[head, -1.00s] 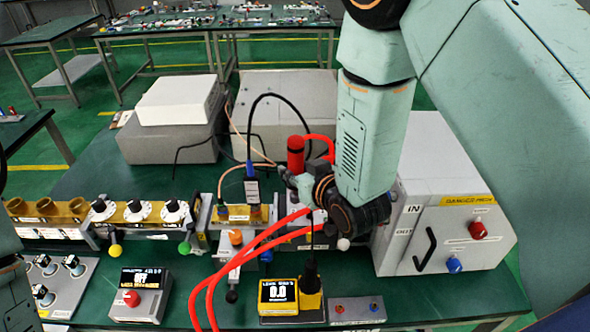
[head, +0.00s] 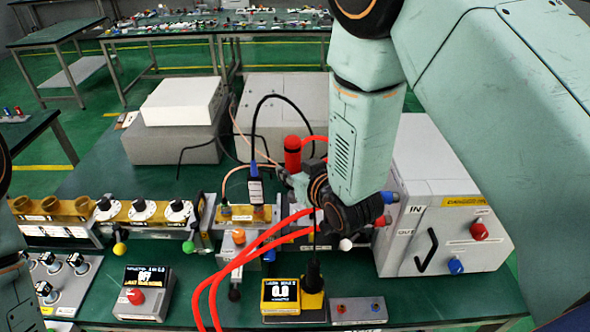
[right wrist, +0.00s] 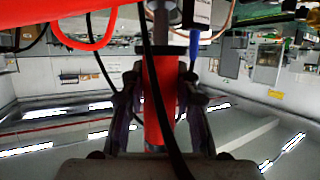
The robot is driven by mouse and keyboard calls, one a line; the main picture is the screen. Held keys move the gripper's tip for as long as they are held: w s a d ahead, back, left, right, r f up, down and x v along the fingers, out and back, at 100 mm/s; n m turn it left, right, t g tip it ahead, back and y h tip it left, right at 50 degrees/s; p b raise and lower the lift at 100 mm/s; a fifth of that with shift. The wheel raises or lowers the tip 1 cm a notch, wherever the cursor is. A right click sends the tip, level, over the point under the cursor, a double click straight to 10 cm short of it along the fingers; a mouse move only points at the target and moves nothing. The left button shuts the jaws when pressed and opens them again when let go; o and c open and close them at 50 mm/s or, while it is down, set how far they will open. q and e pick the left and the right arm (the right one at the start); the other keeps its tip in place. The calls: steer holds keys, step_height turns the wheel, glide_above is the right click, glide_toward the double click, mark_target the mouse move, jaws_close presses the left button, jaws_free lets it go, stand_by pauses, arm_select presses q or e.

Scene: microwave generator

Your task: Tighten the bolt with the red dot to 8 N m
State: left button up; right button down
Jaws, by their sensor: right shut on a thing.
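My right gripper (right wrist: 160,105) is shut on a red cylindrical handle (right wrist: 158,88). The handle stands between the two fingers in the right wrist view, with a grey metal shaft (right wrist: 162,14) beyond it. In the head view the red handle (head: 293,153) stands upright just left of my right wrist, above the bench fixtures; my wrist and arm hide part of the area below. I cannot make out a bolt with a red dot in either view. My left gripper is not in view.
A grey box with a black handle (head: 427,250) and red and blue knobs stands right of my wrist. Thick red hoses (head: 225,275) loop in front. A black cable (head: 252,115) arches behind. A row of dial fixtures (head: 140,211) and another display box (head: 143,293) lie left.

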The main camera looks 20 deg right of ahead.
steer(key=shift+w, duration=0.25)
steer(key=shift+w+f, duration=0.2)
steer(key=shift+s+d, duration=0.15)
steer(key=shift+s, duration=0.15)
steer(key=shift+s+f+b, duration=0.2)
steer(key=shift+b, duration=0.2)
steer(key=shift+w+f+b, duration=0.3)
steer(key=shift+f, duration=0.2)
steer(key=shift+w+f, duration=0.15)
steer(key=shift+f, duration=0.3)
steer(key=shift+s+f+b, duration=0.3)
steer(key=shift+s+b, duration=0.05)
steer(key=shift+b, duration=0.3)
steer(key=shift+f, duration=0.15)
steer(key=shift+w+f+b, duration=0.3)
steer(key=shift+f+b, duration=0.35)
steer(key=shift+f, duration=0.25)
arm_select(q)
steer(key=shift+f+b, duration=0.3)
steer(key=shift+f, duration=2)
arm_select(e)
steer(key=shift+s+f, duration=0.25)
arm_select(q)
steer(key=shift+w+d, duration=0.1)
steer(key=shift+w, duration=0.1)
arm_select(e)
steer(key=shift+w+f, duration=0.1)
steer(key=shift+w, duration=0.1)
